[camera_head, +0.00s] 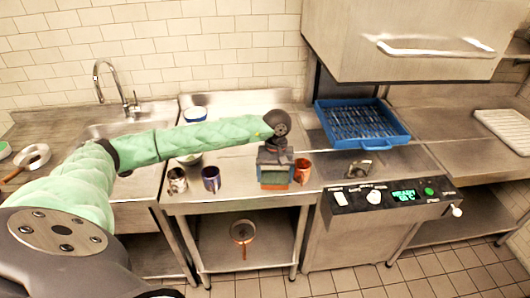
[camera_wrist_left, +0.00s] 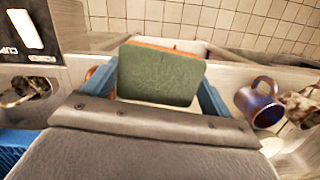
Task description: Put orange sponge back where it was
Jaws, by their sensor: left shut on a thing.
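The orange sponge (camera_head: 275,178) has a green scouring face and an orange edge. In the left wrist view the green face of the sponge (camera_wrist_left: 160,75) fills the space between the blue fingers. My left gripper (camera_head: 275,168) points down and is shut on it, over the front part of the steel counter. Whether the sponge touches the counter is hard to tell. A copper mug (camera_head: 303,170) stands close on its right. My right gripper is not in view.
A dark blue mug (camera_head: 211,178) and a patterned mug (camera_head: 177,180) stand left of the gripper. Bowls (camera_head: 195,114) sit further back. A blue rack (camera_head: 360,120) lies to the right, behind the control panel (camera_head: 390,195). The counter's front edge is close.

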